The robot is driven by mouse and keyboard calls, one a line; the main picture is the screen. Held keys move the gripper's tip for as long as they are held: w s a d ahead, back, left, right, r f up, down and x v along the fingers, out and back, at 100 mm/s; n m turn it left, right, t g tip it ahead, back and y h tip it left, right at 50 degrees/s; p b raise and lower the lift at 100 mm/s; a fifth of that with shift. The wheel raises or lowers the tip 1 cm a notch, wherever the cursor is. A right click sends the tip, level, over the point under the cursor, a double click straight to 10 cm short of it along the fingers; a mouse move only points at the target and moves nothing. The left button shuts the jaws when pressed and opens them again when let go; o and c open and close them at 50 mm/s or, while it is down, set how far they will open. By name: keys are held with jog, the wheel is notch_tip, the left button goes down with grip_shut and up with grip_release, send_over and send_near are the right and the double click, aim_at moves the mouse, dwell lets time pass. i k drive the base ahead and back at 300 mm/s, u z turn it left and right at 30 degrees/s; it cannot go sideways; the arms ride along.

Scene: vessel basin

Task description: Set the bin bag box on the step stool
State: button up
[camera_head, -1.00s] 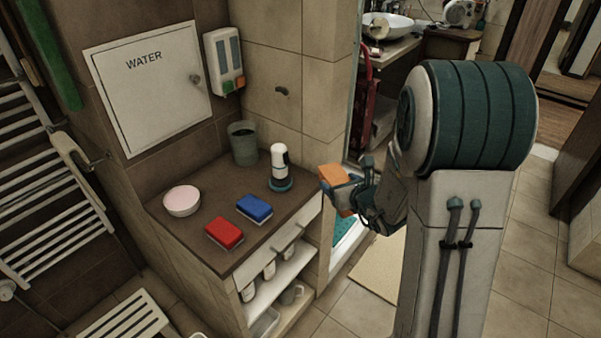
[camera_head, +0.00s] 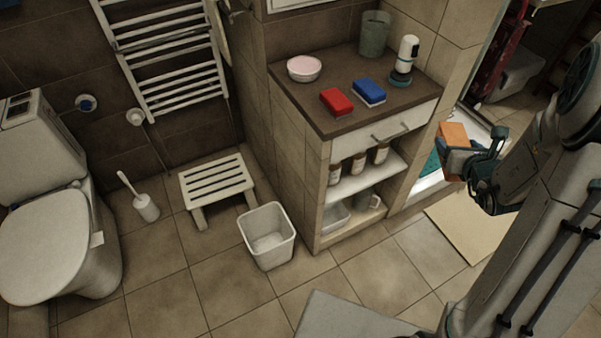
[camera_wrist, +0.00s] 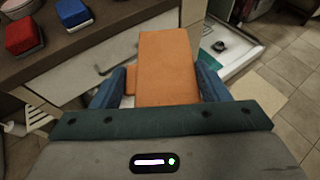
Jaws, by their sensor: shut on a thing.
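My gripper (camera_head: 463,160) is shut on an orange box, the bin bag box (camera_head: 454,134), and holds it in the air to the right of the cabinet. In the wrist view the orange box (camera_wrist: 167,62) stands out between the two blue fingers of my gripper (camera_wrist: 158,85). The step stool (camera_head: 217,180) is white with a slatted top. It stands on the floor below the towel rail, left of the cabinet and well apart from my gripper. Its top is bare.
A white bin (camera_head: 267,236) stands just right of the stool. A toilet brush (camera_head: 145,206) and toilet (camera_head: 50,245) are to its left. The cabinet (camera_head: 323,115) carries a red sponge (camera_head: 337,102), blue sponge (camera_head: 369,92), bowl (camera_head: 304,68) and cup (camera_head: 374,33). Floor in front is partly clear.

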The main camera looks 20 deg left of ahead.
aim_at(209, 184)
jog(key=k, duration=0.8)
jog(key=u, duration=0.85)
jog(key=i, duration=0.55)
jog(key=u, duration=0.8)
jog(key=i, duration=1.2)
jog(key=z, duration=0.4)
